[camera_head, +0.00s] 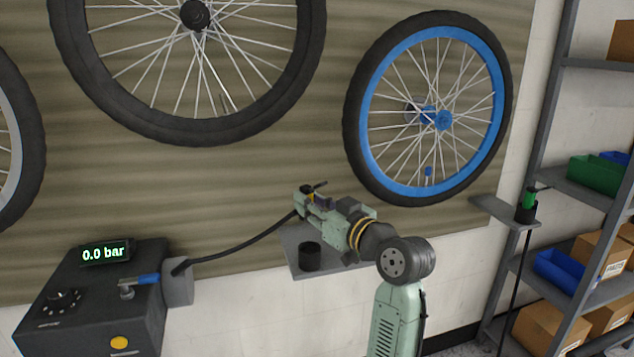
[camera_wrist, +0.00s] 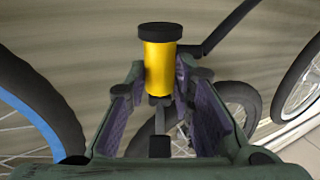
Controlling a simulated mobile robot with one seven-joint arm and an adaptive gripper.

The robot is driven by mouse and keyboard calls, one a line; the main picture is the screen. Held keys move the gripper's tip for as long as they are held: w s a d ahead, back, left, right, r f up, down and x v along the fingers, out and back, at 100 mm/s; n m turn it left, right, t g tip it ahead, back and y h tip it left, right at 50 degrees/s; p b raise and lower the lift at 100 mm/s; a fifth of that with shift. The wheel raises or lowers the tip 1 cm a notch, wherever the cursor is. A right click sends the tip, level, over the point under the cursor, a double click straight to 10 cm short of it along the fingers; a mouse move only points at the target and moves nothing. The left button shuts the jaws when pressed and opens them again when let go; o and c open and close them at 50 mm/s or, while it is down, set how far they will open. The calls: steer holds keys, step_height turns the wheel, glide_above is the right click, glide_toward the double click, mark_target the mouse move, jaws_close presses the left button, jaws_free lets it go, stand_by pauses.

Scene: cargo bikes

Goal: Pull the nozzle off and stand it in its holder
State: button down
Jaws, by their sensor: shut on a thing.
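The nozzle (camera_wrist: 160,62) is a yellow cylinder with a black cap, seen between my fingers in the wrist view. In the head view only a little yellow of it (camera_head: 309,196) shows. My gripper (camera_head: 305,203) is shut on it and holds it in the air, clear of the wheels. A black hose (camera_head: 238,247) runs from the pump box to the nozzle. The holder (camera_head: 309,257), a black cup, stands on a small grey shelf (camera_head: 297,236) just below my gripper.
The dark pump box (camera_head: 105,310) reads 0.0 bar at lower left. A green-topped nozzle (camera_head: 529,198) stands in another holder on a right-hand bracket (camera_head: 490,207). A shelf rack (camera_head: 592,62) with bins and cartons stands at right. More wheels hang on the wall.

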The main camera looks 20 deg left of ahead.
steer(key=shift+w+d+f+b, duration=0.1)
steer(key=shift+f+b, duration=0.65)
steer(key=shift+f, duration=0.7)
steer(key=shift+d+f+b, duration=0.1)
steer(key=shift+f+b, duration=0.65)
steer(key=shift+f, duration=0.7)
steer(key=shift+f+b, duration=0.75)
steer(key=shift+f, duration=0.05)
steer(key=shift+f+b, duration=0.4)
steer(key=shift+f, duration=0.15)
steer(key=c, duration=1.3)
jaws_free()
steer(key=shift+o, duration=0.5)
